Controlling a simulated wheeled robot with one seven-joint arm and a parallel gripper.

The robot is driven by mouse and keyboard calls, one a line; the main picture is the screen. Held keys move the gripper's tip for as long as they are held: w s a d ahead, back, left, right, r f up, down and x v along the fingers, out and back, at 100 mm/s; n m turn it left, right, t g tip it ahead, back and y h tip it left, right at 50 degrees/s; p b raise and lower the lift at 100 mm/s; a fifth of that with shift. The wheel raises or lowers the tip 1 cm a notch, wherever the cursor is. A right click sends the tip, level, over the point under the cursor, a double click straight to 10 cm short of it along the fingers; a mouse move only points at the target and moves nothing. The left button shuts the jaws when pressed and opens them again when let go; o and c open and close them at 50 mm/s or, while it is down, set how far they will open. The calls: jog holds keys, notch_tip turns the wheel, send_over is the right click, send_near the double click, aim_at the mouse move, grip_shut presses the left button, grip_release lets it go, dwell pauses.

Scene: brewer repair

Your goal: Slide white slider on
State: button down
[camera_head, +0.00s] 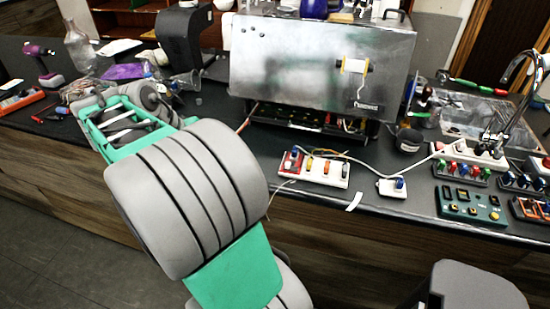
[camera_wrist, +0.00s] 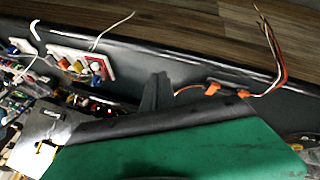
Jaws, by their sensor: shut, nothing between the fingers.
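A white strip (camera_head: 314,169) with red, green, orange and dark controls lies on the dark counter in front of the metal brewer body. It also shows at the upper left of the wrist view (camera_wrist: 82,62). A smaller white block (camera_head: 392,187) with a blue control lies to its right, joined by a white cable. I cannot tell which small part is the white slider. My gripper (camera_wrist: 155,92) is shut and empty in the wrist view, apart from the strip. Its fingertips are not clear in the head view.
The metal brewer body (camera_head: 320,68) stands behind, with exposed wiring beneath. Several coloured switch panels (camera_head: 470,204) and a tap (camera_head: 515,90) are at the right. Loose tools and a glass bottle (camera_head: 79,47) crowd the left. Orange connectors (camera_wrist: 213,88) with loose wires lie near the counter edge.

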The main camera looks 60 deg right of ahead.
aim_at(284, 166)
jog(key=s+d+r+m+g, duration=0.1)
jog(key=s+d+m+g, duration=0.2)
jog(key=s+d+m, duration=0.2)
jog(key=shift+s+d+r, duration=0.15)
jog(key=shift+s+d, duration=0.75)
jog(key=shift+d, duration=0.1)
jog(key=b+x, duration=0.1)
jog(key=x, duration=0.8)
jog(key=shift+s+f+b, duration=0.35)
jog(key=s, duration=0.3)
jog(key=shift+s+d, duration=0.25)
jog(key=shift+d, duration=0.15)
jog(key=shift+s, duration=0.2)
jog(key=shift+d, duration=0.1)
